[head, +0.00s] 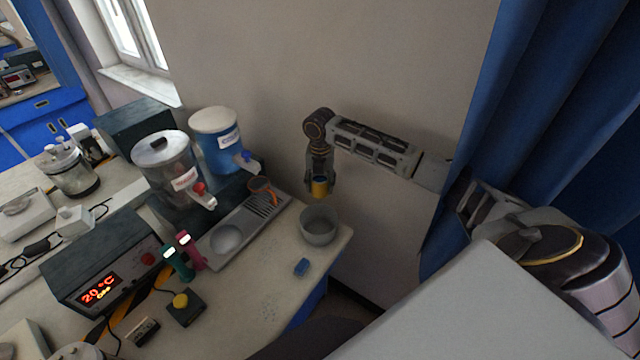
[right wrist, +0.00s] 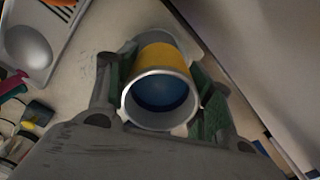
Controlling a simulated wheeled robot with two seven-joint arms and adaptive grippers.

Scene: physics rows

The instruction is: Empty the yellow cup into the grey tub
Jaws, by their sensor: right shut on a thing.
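The yellow cup (head: 320,188) is held in my right gripper (head: 320,180), above the grey tub (head: 319,226) near the table's right end. In the right wrist view the cup shows a yellow band (right wrist: 158,58) and a pale metal rim, with its mouth toward the camera. Dark blue shows inside it; I cannot tell how full it is. The fingers (right wrist: 165,95) are shut on its sides. The cup looks near upright, with no stream coming from it. The tub stands open on the table, its inside looking empty from the head view. My left gripper is out of view.
A drip tray (head: 232,238) with an orange scoop or funnel (head: 264,188) lies left of the tub. Two dispensers, one blue (head: 218,145) and one clear (head: 170,170), stand behind. The wall is close behind.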

